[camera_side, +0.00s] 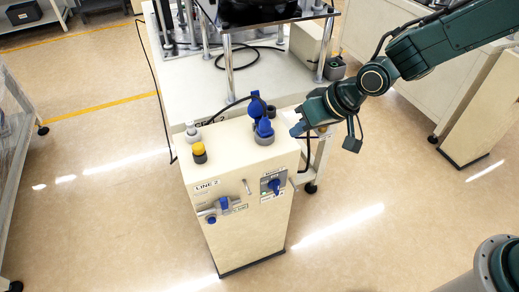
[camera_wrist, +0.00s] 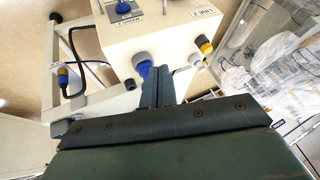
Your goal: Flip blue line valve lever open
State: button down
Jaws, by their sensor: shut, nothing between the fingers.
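A beige cabinet (camera_side: 235,232) labelled LINE 2 stands upright on the floor. A metal valve with a blue lever (camera_side: 224,203) is on the left of its front face; I cannot tell from its small size whether it is open. A blue rotary switch (camera_side: 273,184) sits on a panel to its right and also shows at the top of the wrist view (camera_wrist: 122,7). My gripper (camera_side: 297,130) is shut and empty, beside the cabinet's top right edge. In the wrist view its fingers (camera_wrist: 158,85) are close to a blue plug (camera_wrist: 144,70); contact is unclear. The valve lever is not visible there.
Blue connectors (camera_side: 263,128), a yellow-capped one (camera_side: 199,151) and a grey-white one (camera_side: 192,131) rise from the cabinet top. A white table (camera_side: 185,90) with a metal-legged stand is behind it. The floor in front is clear.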

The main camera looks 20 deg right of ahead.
jog(key=y, duration=0.2)
send_near(225, 207)
jog(key=d+r, duration=0.3)
jog(key=shift+d+r+g, duration=0.15)
jog(key=shift+r+g, duration=0.1)
jog(key=shift+g, duration=0.05)
jog(key=shift+f, duration=0.1)
jog(key=x, duration=0.9)
jog(key=shift+f, duration=0.4)
